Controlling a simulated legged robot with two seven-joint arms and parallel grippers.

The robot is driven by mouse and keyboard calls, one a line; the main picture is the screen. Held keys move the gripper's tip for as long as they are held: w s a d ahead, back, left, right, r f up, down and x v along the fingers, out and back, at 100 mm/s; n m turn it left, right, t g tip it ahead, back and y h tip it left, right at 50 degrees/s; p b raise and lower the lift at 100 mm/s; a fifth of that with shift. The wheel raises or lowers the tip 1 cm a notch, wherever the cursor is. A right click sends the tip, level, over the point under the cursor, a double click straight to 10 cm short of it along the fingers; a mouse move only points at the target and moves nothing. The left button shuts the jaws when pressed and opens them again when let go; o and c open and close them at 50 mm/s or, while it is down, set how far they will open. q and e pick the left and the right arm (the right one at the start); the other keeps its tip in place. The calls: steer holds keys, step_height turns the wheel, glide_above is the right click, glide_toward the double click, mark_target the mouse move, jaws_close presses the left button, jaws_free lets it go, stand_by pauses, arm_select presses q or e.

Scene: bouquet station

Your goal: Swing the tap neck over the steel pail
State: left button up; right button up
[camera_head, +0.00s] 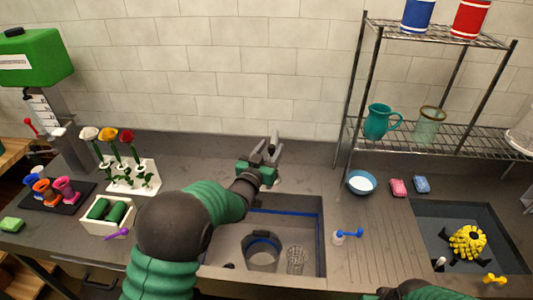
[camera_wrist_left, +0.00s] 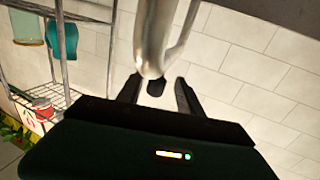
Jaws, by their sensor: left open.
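My left gripper (camera_head: 266,152) is open at the back edge of the sink, at the tap. In the left wrist view the pale metal tap neck (camera_wrist_left: 156,38) comes down from the top, and its lower end lies between or just beyond the open fingers (camera_wrist_left: 157,92). I cannot tell whether they touch it. In the head view the gripper mostly hides the tap.
A clear ribbed glass (camera_head: 296,259) stands right of the pail in the sink (camera_head: 322,235). A blue bowl (camera_head: 361,182) and sponges (camera_head: 399,188) lie to the right. A wire shelf (camera_head: 375,75) rises behind. A flower rack (camera_head: 131,176) stands left of my arm.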

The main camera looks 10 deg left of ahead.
arm_select(q)
steer(key=b+v, duration=0.3)
steer(key=v, duration=1.3)
steer(key=shift+s+b, duration=0.3)
steer(key=shift+b, duration=0.05)
steer(key=shift+a, duration=0.1)
steer(key=s+a+f+n+g+y, duration=0.1)
steer(key=a+f+g, duration=0.1)
steer(key=f, duration=0.2)
steer(key=s+a+f+g+y, duration=0.1)
steer(key=s+f+g+y, duration=0.15)
steer(key=f, duration=0.25)
steer(key=s+a+f+g, duration=0.1)
steer(key=s+f+g, duration=0.4)
steer(key=s, duration=0.4)
steer(key=s+a+f+n+g, duration=0.1)
steer(key=s+f+g, duration=0.4)
steer(key=s, duration=0.4)
steer(key=shift+f, duration=0.2)
